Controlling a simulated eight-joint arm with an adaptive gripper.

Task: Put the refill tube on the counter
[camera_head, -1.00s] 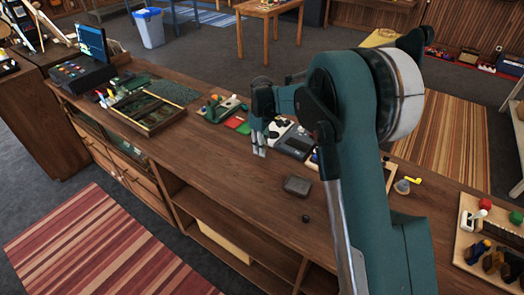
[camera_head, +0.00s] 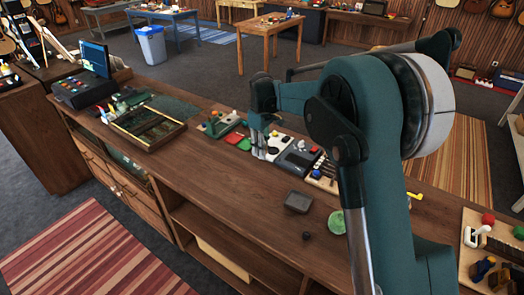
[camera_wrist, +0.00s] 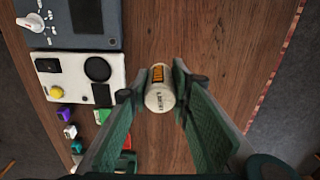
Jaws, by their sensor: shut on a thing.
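The refill tube (camera_wrist: 160,92) is a short white cylinder with an orange and dark label, seen nearly end-on in the wrist view. My gripper (camera_head: 264,154) is shut on it, with one green finger on each side. The tube is mostly hidden by the fingers in the head view. The wooden counter (camera_head: 230,185) runs below the gripper and fills the middle of the wrist view. I cannot tell whether the tube touches the counter.
A grey box (camera_head: 298,201), a small dark knob (camera_head: 307,236) and a green round item (camera_head: 337,222) sit nearer the front edge. A white device (camera_wrist: 84,77) and other gear lie beside the gripper. An open wooden tray (camera_head: 147,122) is to the left; bare counter lies between.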

